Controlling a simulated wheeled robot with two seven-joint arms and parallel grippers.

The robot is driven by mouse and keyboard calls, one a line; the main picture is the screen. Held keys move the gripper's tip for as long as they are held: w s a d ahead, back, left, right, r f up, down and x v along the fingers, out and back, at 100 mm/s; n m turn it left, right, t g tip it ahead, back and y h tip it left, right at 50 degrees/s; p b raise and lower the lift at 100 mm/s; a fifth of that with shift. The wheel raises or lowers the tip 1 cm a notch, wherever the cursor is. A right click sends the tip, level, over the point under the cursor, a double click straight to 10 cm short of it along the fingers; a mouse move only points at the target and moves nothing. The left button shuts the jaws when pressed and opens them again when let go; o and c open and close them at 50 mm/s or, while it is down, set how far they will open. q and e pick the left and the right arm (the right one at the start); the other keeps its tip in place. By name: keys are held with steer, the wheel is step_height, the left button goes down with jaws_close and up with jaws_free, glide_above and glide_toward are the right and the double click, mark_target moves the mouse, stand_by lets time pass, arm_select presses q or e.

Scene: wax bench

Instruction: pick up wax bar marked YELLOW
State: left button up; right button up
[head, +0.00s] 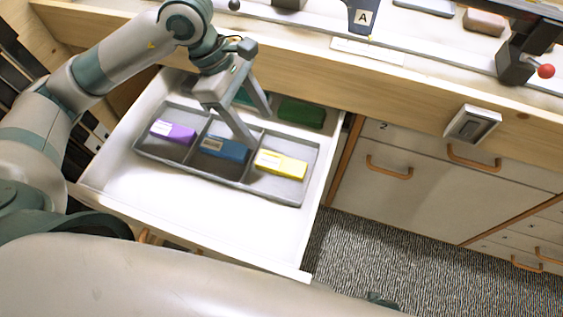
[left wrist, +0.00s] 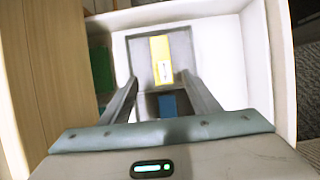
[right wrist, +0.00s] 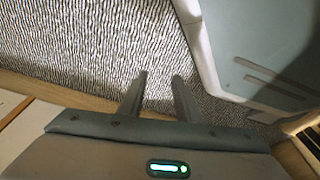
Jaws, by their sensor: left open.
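The yellow wax bar (head: 281,164) with a pale label lies in the front right compartment of the grey divided tray (head: 245,186), inside the open white drawer. In the left wrist view the yellow bar (left wrist: 161,60) shows just beyond the fingertips, between their lines. My left gripper (head: 256,126) is open and empty, pointing down over the tray, up and left of the yellow bar in the head view and apart from it. My right gripper (right wrist: 161,75) is open and empty above the patterned carpet, far from the tray.
A purple bar (head: 173,132) and a blue bar (head: 225,150) lie in the front compartments beside the yellow one. A green bar (head: 301,112) and a teal bar (head: 243,97) lie behind. The white drawer (head: 130,185) has bare floor in front of the tray. The wooden bench edge (head: 400,105) runs behind.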

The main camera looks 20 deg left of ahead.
arm_select(q)
glide_toward(280, 162)
steer(key=shift+p+x, duration=0.45)
steer(key=shift+x, duration=0.8)
steer(key=shift+w+d+f, duration=0.1)
steer(key=shift+d+f, duration=0.1)
steer(key=shift+f, duration=0.2)
arm_select(e)
steer(key=shift+w+a+t, duration=0.4)
steer(key=shift+w, duration=0.25)
steer(key=shift+s, duration=0.15)
arm_select(q)
steer(key=shift+d+f, duration=0.1)
steer(key=shift+f, duration=0.1)
steer(key=x, duration=0.2)
steer(key=p+x, duration=0.1)
steer(key=shift+s+d+f, duration=0.1)
steer(key=shift+s+f, duration=0.15)
steer(key=shift+f, duration=0.15)
steer(key=shift+d+f, duration=0.2)
steer(key=shift+f, duration=0.25)
arm_select(e)
steer(key=shift+w+a+r+t, duration=0.2)
steer(key=shift+w+a+t, duration=0.3)
steer(key=shift+a, duration=0.15)
